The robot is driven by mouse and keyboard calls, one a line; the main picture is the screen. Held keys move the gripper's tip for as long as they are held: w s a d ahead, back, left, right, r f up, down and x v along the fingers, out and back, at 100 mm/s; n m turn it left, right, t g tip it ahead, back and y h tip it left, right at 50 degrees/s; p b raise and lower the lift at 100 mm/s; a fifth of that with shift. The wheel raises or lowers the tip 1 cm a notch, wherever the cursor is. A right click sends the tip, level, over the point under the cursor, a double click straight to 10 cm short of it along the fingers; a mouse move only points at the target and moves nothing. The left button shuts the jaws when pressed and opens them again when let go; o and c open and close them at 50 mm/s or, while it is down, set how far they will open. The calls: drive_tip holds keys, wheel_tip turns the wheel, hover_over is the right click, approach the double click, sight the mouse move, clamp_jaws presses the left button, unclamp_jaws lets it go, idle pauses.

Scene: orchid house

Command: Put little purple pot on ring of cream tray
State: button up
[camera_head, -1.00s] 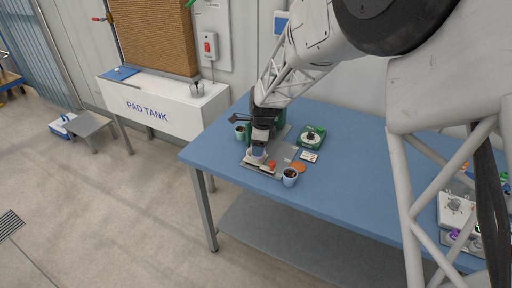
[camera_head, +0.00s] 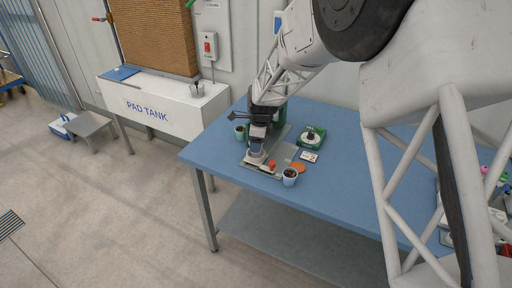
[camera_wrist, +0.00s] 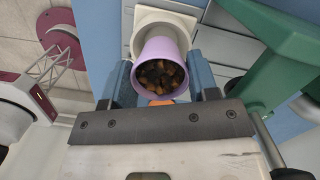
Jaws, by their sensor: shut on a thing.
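The little purple pot (camera_wrist: 160,62), filled with brown bark-like chunks, is between my gripper's two blue-grey fingers (camera_wrist: 162,88) in the wrist view. The fingers are shut on it. The cream tray (camera_wrist: 187,20) shows just beyond and under the pot, a pale square with rounded corners. The pot covers much of it, so its ring is mostly hidden and I cannot tell whether the pot touches it. In the head view my gripper (camera_head: 257,148) points down over the cream tray (camera_head: 253,161) near the table's front left edge; the pot is hardly discernible there.
A pot with dark filling (camera_head: 290,177) and an orange disc (camera_head: 298,167) lie to the right. A green pot (camera_head: 240,132) stands close on the left. A green device (camera_head: 312,137) and a white card (camera_head: 310,157) are farther right.

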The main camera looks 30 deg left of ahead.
drive_tip(key=shift+f, duration=1.2)
drive_tip(key=shift+f, duration=0.1)
drive_tip(key=o, duration=0.9)
wheel_tip(320, 180, up, 12)
drive_tip(key=d, duration=0.1)
drive_tip(key=shift+w+d, duration=0.2)
drive_tip(key=shift+w, duration=0.05)
